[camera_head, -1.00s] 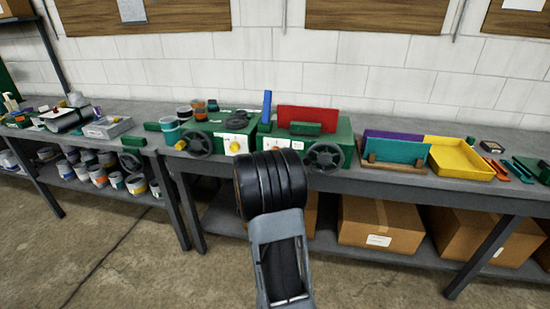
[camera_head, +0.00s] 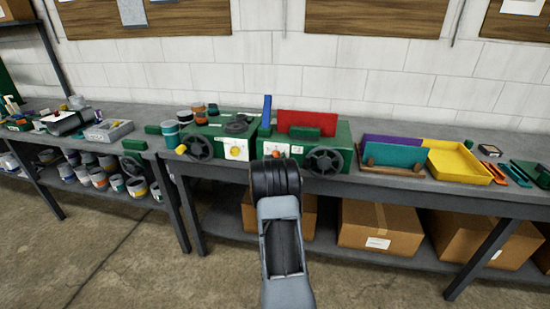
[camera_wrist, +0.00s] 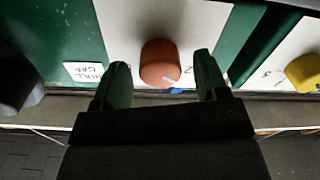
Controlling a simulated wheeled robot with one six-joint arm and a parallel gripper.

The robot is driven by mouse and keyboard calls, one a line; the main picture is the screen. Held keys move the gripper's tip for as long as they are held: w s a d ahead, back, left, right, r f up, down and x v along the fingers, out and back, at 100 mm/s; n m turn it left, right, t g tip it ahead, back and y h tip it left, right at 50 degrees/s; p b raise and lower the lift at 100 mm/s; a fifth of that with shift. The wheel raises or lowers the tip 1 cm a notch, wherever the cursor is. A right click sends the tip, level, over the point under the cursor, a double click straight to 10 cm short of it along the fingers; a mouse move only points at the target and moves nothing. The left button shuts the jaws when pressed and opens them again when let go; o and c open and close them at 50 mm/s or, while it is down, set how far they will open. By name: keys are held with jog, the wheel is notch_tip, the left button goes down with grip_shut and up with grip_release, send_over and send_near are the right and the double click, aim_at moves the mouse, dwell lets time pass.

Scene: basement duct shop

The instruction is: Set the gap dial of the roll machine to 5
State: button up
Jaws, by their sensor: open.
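The roll machine (camera_head: 340,137) is a green box on the bench with a black handwheel and a white plate on its front. Its orange gap dial (camera_wrist: 160,62) sits on that plate, with a small label reading like "ROLL GAP" upside down beside it in the wrist view. The dial also shows in the head view (camera_head: 277,154), just above my arm. My gripper (camera_wrist: 161,72) is open, its two green fingers on either side of the dial, apart from it. A pale mark shows at the dial's lower edge; the number it points to is unreadable.
A second green machine (camera_head: 215,133) with a yellow dial (camera_head: 236,152) stands close by; the yellow dial also shows in the wrist view (camera_wrist: 304,73). A black handwheel (camera_head: 325,162) is right of the orange dial. A yellow tray (camera_head: 465,165) lies further right.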

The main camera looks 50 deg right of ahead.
jog(key=shift+w+d, duration=0.2)
jog(key=shift+d, duration=0.1)
jog(key=shift+c, duration=0.3)
